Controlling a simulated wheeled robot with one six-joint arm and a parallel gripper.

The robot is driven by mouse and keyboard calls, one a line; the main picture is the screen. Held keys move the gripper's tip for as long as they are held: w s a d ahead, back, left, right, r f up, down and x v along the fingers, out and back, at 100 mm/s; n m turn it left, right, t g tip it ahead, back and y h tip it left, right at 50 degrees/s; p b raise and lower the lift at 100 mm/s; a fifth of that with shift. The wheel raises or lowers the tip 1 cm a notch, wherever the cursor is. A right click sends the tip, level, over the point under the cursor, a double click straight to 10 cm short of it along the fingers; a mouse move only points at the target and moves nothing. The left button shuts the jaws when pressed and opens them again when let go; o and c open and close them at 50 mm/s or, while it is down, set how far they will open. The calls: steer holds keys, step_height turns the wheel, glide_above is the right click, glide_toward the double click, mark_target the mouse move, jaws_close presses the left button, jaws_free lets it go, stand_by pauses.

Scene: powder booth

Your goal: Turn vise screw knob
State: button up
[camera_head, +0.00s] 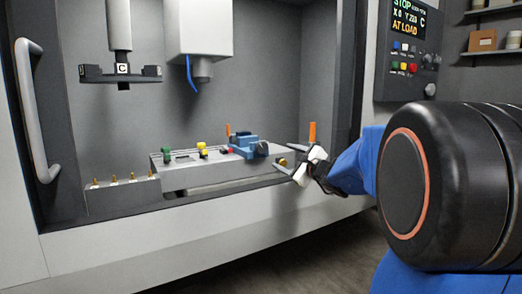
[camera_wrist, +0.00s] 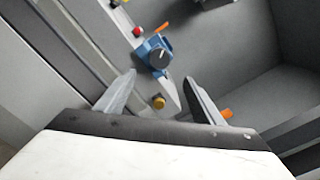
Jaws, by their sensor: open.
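The blue vise (camera_head: 243,143) sits on the table inside the machine. Its round dark screw knob (camera_head: 262,148), on the side facing me, has a pale pointer line in the wrist view (camera_wrist: 158,58). My gripper (camera_head: 284,157) is at the right end of the table, short of the vise and right of the screw knob. Its jaws are open, with nothing held. In the wrist view, the vise (camera_wrist: 153,46) and screw knob lie ahead, beyond and between the two fingertips (camera_wrist: 160,77). A small yellow knob (camera_wrist: 158,101) shows between the fingers, nearer than the vise.
Red, yellow and green pieces (camera_head: 166,154) line the table (camera_head: 205,174) to the left. A spindle head (camera_head: 205,35) and a tool holder (camera_head: 121,70) hang above. A control panel (camera_head: 408,50) is at upper right.

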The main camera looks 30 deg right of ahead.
mark_target(263, 148)
steer(key=w, duration=1.6)
steer(key=shift+a, duration=0.3)
steer(key=c, duration=1)
